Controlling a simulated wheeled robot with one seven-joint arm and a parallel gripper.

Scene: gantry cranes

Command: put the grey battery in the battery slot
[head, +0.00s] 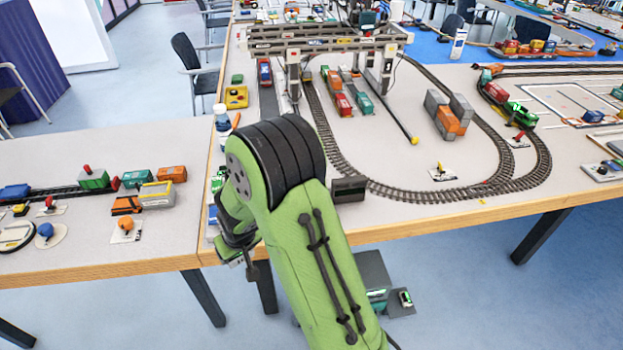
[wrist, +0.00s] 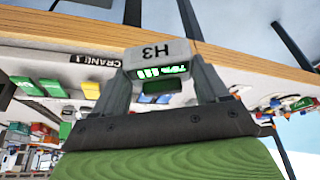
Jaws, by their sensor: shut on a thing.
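In the wrist view the grey battery (wrist: 160,54), marked H3 and with a lit green display, sits between the two fingers of my gripper (wrist: 159,68). The fingers are shut on its sides, and it is held near the table's wooden edge. In the head view my green arm hides the battery and most of the gripper. A dark grey open-looking box (head: 349,188) stands on the table near its front edge, right of my arm. I cannot tell whether it is the battery slot.
The layout table (head: 470,222) carries a looped track (head: 360,180) and a gantry crane (head: 330,45). Orange and grey blocks (head: 449,117) stand inside the loop. The left table (head: 60,250) holds wagons and small push-button stands. A CRANE 1 label (wrist: 95,60) lies near the edge.

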